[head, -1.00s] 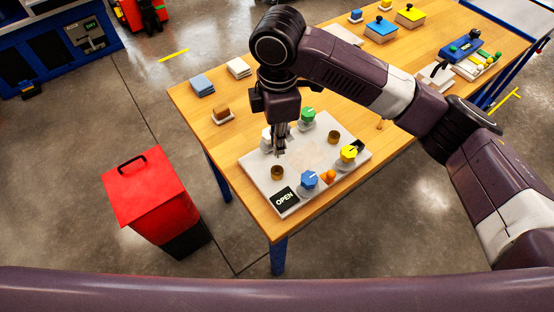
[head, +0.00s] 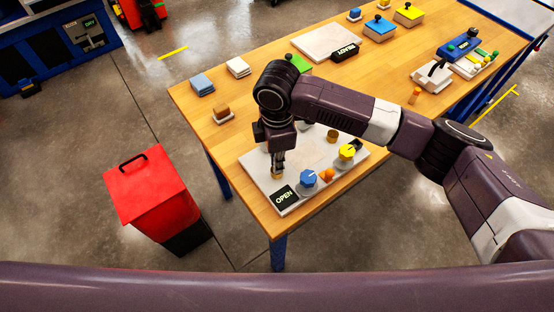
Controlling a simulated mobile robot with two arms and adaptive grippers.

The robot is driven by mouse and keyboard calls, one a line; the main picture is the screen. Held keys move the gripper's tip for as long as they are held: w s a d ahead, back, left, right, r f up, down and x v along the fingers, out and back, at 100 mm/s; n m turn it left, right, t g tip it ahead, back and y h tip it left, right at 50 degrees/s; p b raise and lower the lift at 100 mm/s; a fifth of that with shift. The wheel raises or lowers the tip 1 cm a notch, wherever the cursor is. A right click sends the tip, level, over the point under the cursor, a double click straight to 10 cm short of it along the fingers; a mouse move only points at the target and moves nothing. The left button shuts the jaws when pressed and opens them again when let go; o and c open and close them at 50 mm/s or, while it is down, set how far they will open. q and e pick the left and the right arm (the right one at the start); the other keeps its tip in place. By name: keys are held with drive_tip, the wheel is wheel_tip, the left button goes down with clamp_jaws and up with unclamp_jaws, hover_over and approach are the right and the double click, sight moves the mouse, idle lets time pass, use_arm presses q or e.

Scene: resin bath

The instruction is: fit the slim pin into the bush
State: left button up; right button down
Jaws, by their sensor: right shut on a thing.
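My right gripper (head: 278,162) points straight down over the left part of the pale board (head: 312,156). It is shut on the slim pin, which is mostly hidden between the fingers. A brass bush (head: 277,175) stands on the board directly under the fingertips. The fingers reach down to about its top. I cannot tell how far the pin is inside the bush. A second brass bush (head: 332,135) stands farther right on the board, apart from the gripper. My left gripper is not in view.
On the board are a blue knob (head: 308,178), a yellow knob (head: 347,152), an orange piece (head: 327,174) and an OPEN sign (head: 285,198). A green knob (head: 300,63) shows behind my arm. A red bin (head: 147,185) stands on the floor at left.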

drive_tip(key=c, duration=2)
unclamp_jaws()
wheel_tip(320, 180, up, 12)
drive_tip(key=b, duration=0.2)
drive_tip(key=shift+s+r+b, duration=0.1)
drive_tip(key=shift+b, duration=0.3)
